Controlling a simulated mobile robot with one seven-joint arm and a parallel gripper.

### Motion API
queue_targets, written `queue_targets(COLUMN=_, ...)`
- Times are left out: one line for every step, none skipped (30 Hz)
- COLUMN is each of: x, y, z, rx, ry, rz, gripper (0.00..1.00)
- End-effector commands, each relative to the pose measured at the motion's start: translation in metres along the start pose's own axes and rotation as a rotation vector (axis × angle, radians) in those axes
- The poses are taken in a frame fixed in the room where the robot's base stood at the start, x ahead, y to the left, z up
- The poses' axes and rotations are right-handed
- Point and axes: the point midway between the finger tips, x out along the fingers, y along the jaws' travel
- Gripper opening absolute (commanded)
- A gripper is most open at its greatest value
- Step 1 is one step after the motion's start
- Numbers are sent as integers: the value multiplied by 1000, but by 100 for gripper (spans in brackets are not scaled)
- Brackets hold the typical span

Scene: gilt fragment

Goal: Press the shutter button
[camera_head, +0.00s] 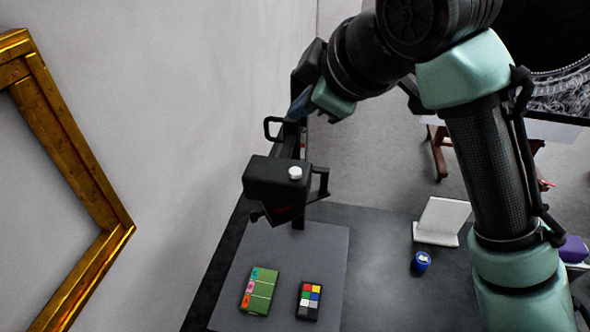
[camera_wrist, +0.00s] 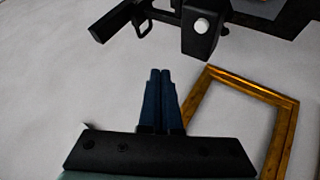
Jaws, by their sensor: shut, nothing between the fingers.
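A round white shutter button (camera_head: 295,172) sits on top of a black camera body (camera_head: 270,182), which is held over a grey board by a dark stand. In the wrist view the same button (camera_wrist: 202,26) shows at the top, ahead and to the right of my fingertips. My gripper (camera_wrist: 161,73) is shut, its two blue fingers side by side with nothing between them. In the head view my gripper (camera_head: 297,106) is beyond the camera body, near the stand's upper part, and apart from the button. The fingertips are partly unclear there.
A gold frame (camera_head: 105,188) is on the pale wall at left. A green card (camera_head: 260,291) and a colour checker (camera_head: 309,301) lie on the grey board (camera_head: 318,250). A blue-topped jar (camera_head: 421,262) and a white stand (camera_head: 442,218) are at right. Dark handles flank the camera.

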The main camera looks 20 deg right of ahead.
Motion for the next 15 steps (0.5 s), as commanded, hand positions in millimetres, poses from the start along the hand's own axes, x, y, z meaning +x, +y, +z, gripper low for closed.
queue_targets(x=5, y=-4, z=4, rx=0, ry=0, rz=0, gripper=0)
queue_targets(x=8, y=-6, z=6, rx=0, ry=0, rz=0, gripper=0)
queue_targets(x=11, y=-8, z=8, rx=1, ry=-1, rz=0, gripper=0)
queue_targets(x=14, y=-10, z=10, rx=1, ry=-1, rz=0, gripper=0)
queue_targets(x=16, y=-12, z=12, rx=1, ry=-1, rz=0, gripper=0)
queue_targets(x=20, y=-15, z=15, rx=1, ry=-1, rz=1, gripper=0)
queue_targets(x=23, y=-17, z=18, rx=1, ry=-1, rz=1, gripper=0)
queue_targets(x=26, y=-19, z=20, rx=1, ry=-1, rz=1, gripper=0)
queue_targets(x=31, y=-22, z=23, rx=1, ry=-1, rz=1, gripper=0)
queue_targets(x=34, y=-25, z=25, rx=1, ry=-1, rz=1, gripper=0)
queue_targets(x=37, y=-27, z=28, rx=0, ry=-1, rz=0, gripper=0)
queue_targets(x=41, y=-30, z=30, rx=0, ry=-1, rz=0, gripper=0)
queue_targets(x=44, y=-32, z=32, rx=0, ry=0, rz=0, gripper=0)
queue_targets(x=47, y=-34, z=34, rx=1, ry=1, rz=-1, gripper=0)
queue_targets(x=50, y=-36, z=36, rx=1, ry=1, rz=0, gripper=0)
